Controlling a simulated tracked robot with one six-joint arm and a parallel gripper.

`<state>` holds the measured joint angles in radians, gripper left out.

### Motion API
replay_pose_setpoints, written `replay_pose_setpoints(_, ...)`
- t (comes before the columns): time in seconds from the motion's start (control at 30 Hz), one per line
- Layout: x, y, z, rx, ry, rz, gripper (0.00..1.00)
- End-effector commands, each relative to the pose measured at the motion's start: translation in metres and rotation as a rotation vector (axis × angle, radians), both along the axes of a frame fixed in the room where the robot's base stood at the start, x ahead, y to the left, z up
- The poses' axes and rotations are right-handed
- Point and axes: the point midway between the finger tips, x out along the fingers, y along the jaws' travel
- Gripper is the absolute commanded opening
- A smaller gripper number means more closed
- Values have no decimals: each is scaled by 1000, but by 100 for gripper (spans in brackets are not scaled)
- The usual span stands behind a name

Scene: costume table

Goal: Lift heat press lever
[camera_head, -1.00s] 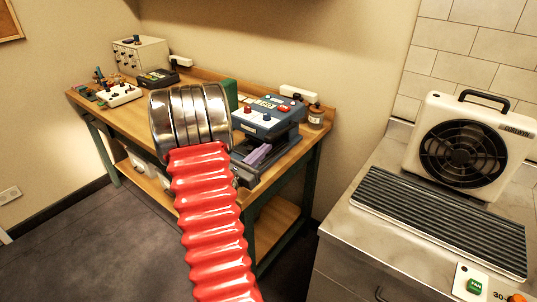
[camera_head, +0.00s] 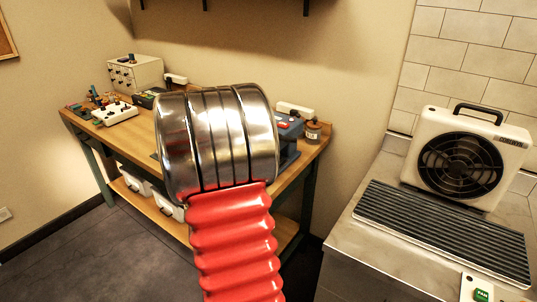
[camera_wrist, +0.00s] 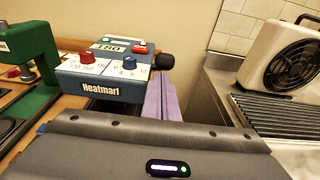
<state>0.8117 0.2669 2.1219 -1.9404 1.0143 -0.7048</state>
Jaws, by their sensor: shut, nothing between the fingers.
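A purple strip (camera_wrist: 167,100) shows below that knob. My gripper (camera_wrist: 160,140) fills the bottom of the wrist view as a dark grey body in front of the press; it is shut and empty, its fingertips not clear. In the head view, my arm hides most of the press (camera_head: 289,128).
A green stand tool (camera_wrist: 30,65) is left of the press. A jar (camera_head: 313,132) stands at the wooden table's right end. A metal counter (camera_head: 350,225) on the right carries a fan unit (camera_head: 465,155) and a ribbed grille (camera_head: 440,232). Dark floor lies between them.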

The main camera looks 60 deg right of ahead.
Motion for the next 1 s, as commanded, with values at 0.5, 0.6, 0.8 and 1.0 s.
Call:
replay_pose_setpoints(0.5,3,-3,12,-9,-2,4,0)
replay_pose_setpoints(0.6,3,-4,13,-11,-3,4,0)
replay_pose_setpoints(0.8,3,-2,15,-14,-3,4,0)
replay_pose_setpoints(1.0,6,15,20,-15,-5,7,0)
